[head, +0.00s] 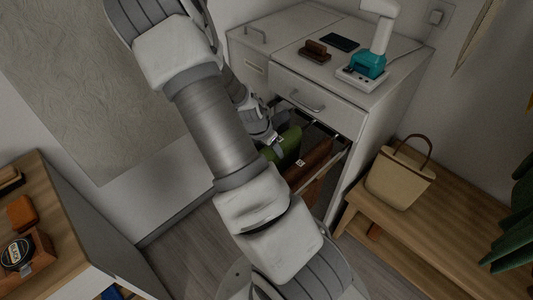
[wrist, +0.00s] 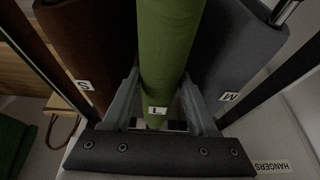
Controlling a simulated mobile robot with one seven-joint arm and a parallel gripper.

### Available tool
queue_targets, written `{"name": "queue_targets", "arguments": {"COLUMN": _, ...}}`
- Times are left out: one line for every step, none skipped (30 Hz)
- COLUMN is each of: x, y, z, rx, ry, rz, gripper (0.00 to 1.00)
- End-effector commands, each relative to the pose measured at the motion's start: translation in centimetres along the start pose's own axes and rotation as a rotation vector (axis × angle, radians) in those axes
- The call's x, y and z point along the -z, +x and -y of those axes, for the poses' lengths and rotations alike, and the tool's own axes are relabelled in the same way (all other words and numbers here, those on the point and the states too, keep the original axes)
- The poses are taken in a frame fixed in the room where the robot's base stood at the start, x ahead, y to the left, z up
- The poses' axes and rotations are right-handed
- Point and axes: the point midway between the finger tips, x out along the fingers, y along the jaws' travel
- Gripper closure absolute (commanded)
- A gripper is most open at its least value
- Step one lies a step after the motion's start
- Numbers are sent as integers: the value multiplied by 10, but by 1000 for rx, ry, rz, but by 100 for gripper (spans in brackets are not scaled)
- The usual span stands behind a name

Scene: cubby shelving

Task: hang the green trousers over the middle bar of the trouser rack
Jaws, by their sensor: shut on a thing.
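The green trousers (head: 289,146) are in the pull-out trouser rack (head: 344,157) below the cabinet's drawer. In the wrist view the green trousers (wrist: 168,50), tagged L, run between the two fingers of my gripper (wrist: 158,100), which is shut on them. They lie between brown trousers (wrist: 92,45) tagged S on the left and grey trousers (wrist: 232,50) tagged M on the right. My gripper (head: 274,146) is partly hidden behind my arm in the head view. The middle bar is hidden, so I cannot tell whether the trousers rest on it.
The white cabinet (head: 385,105) stands above and around the rack, with a teal and white device (head: 366,67) on top. A wooden bench (head: 455,205) with a beige handbag (head: 400,178) is at the right. Brown trousers (head: 312,165) hang close beside the green ones.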

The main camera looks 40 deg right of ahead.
Motion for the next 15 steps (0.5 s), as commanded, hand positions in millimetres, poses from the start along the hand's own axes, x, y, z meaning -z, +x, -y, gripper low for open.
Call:
{"name": "queue_targets", "arguments": {"x": 5, "y": 3, "z": 1, "rx": 3, "ry": 4, "rz": -2, "gripper": 100}}
{"name": "queue_targets", "arguments": {"x": 8, "y": 4, "z": 1, "rx": 3, "ry": 4, "rz": -3, "gripper": 100}}
{"name": "queue_targets", "arguments": {"x": 11, "y": 5, "z": 0, "rx": 3, "ry": 4, "rz": -3, "gripper": 100}}
{"name": "queue_targets", "arguments": {"x": 13, "y": 6, "z": 0, "rx": 2, "ry": 4, "rz": -2, "gripper": 100}}
{"name": "queue_targets", "arguments": {"x": 16, "y": 7, "z": 0, "rx": 2, "ry": 4, "rz": -2, "gripper": 100}}
{"name": "queue_targets", "arguments": {"x": 19, "y": 8, "z": 1, "rx": 2, "ry": 4, "rz": -2, "gripper": 100}}
{"name": "queue_targets", "arguments": {"x": 21, "y": 9, "z": 1, "rx": 3, "ry": 4, "rz": -2, "gripper": 100}}
{"name": "queue_targets", "arguments": {"x": 24, "y": 10, "z": 1, "rx": 2, "ry": 4, "rz": -2, "gripper": 100}}
{"name": "queue_targets", "arguments": {"x": 27, "y": 12, "z": 0, "rx": 2, "ry": 5, "rz": -2, "gripper": 100}}
{"name": "queue_targets", "arguments": {"x": 29, "y": 13, "z": 0, "rx": 2, "ry": 4, "rz": -2, "gripper": 100}}
{"name": "queue_targets", "arguments": {"x": 32, "y": 14, "z": 0, "rx": 2, "ry": 3, "rz": -2, "gripper": 100}}
{"name": "queue_targets", "arguments": {"x": 35, "y": 15, "z": 0, "rx": 2, "ry": 3, "rz": -3, "gripper": 100}}
{"name": "queue_targets", "arguments": {"x": 37, "y": 16, "z": 0, "rx": 2, "ry": 2, "rz": -3, "gripper": 100}}
{"name": "queue_targets", "arguments": {"x": 39, "y": 17, "z": 1, "rx": 2, "ry": 3, "rz": -3, "gripper": 100}}
{"name": "queue_targets", "arguments": {"x": 41, "y": 18, "z": 0, "rx": 2, "ry": 3, "rz": -2, "gripper": 100}}
